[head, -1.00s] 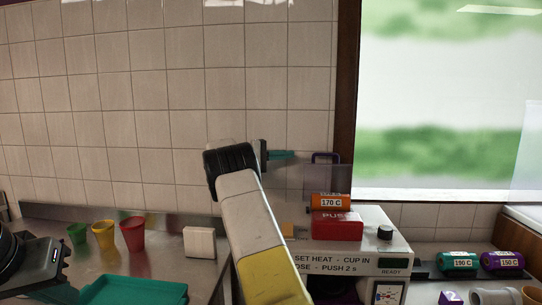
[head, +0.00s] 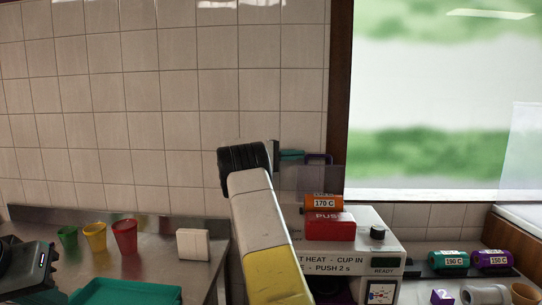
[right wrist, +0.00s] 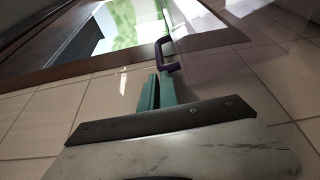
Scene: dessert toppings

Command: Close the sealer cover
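The sealer (head: 345,245) is a white machine with a red PUSH block (head: 330,227) on top. Its clear cover (head: 312,180) stands raised at the back, with a purple handle (head: 318,157) along its top edge. The handle also shows in the right wrist view (right wrist: 167,55). My right gripper (head: 292,154) is at the left of the handle, close to it. In the right wrist view its two teal fingers (right wrist: 158,90) are almost together, with their tips by the handle's near end and nothing visible between them. My left gripper (head: 28,268) is partly in view at the lower left; its fingertips do not show clearly.
An orange 170 C roll (head: 323,201) lies above the red block. Green (head: 67,237), yellow (head: 95,237) and red (head: 125,236) cups stand left, near a white block (head: 193,244) and teal tray (head: 125,292). Labelled rolls (head: 450,259) lie right. A tiled wall is behind.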

